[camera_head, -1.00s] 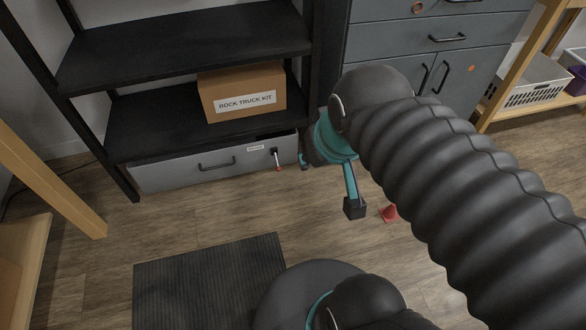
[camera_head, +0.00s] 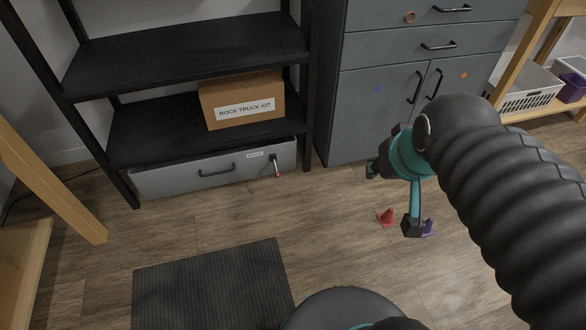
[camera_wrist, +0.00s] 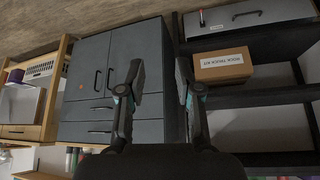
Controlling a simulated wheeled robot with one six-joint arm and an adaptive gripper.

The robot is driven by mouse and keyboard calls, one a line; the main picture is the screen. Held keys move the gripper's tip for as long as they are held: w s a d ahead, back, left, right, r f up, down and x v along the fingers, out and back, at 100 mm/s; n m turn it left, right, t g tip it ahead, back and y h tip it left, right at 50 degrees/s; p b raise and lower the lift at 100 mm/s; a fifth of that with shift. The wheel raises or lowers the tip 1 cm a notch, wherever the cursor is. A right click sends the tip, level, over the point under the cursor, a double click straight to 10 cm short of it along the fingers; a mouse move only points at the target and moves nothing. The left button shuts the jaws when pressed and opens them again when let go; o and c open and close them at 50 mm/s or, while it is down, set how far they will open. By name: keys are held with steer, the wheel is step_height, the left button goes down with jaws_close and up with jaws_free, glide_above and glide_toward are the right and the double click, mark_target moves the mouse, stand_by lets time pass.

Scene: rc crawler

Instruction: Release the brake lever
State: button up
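The brake lever (camera_head: 276,165) is a small dark lever with a red tip, on the front of the grey drawer unit (camera_head: 180,182) under the black shelf. Its red tip points down and slightly right. In the wrist view, which is upside down, the lever (camera_wrist: 201,17) shows small near the top. My gripper (camera_head: 392,198) is to the right of the lever, well apart from it, above the floor in front of the grey cabinet. The wrist view shows my gripper (camera_wrist: 160,72) with its two fingers spread and nothing between them.
A cardboard box (camera_head: 244,99) labelled "ROCK TRUCK KIT" stands on the lower black shelf (camera_head: 150,125). The grey cabinet (camera_head: 372,120) is right of the shelf. A red cone (camera_head: 386,218) and a purple one (camera_head: 428,228) stand on the floor. A dark mat (camera_head: 212,285) lies in front.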

mark_target(276, 169)
steer(key=w+a+f+t+b, duration=0.15)
steer(key=w+f, duration=0.25)
steer(key=w, duration=0.6)
steer(key=w+a+f+n+t+y+b, duration=0.15)
steer(key=w+f, duration=0.35)
steer(key=w, duration=0.5)
steer(key=w+a+f+t+b, duration=0.1)
steer(key=w+a+f, duration=0.25)
steer(key=w, duration=0.65)
steer(key=w+a+f+t+y+b, duration=0.1)
steer(key=w+a+f+t, duration=0.15)
steer(key=w+f, duration=0.45)
steer(key=w+a+f+t+y+b, duration=0.1)
steer(key=w+a+f+b, duration=0.2)
steer(key=f, duration=0.8)
steer(key=s+a+f+t+y+b, duration=0.1)
steer(key=s+a+f+y, duration=0.15)
steer(key=f, duration=1.05)
steer(key=s+a+f+t+y+b, duration=0.1)
steer(key=s+a+f+t, duration=0.2)
steer(key=f, duration=1.1)
steer(key=shift+n+g, duration=0.45)
steer(key=shift+g, duration=0.1)
steer(key=x, duration=0.4)
steer(key=b+x, duration=0.1)
steer(key=x, duration=0.4)
steer(key=b+x, duration=0.1)
steer(key=x, duration=0.4)
steer(key=shift+a+r, duration=0.1)
steer(key=shift+r, duration=0.2)
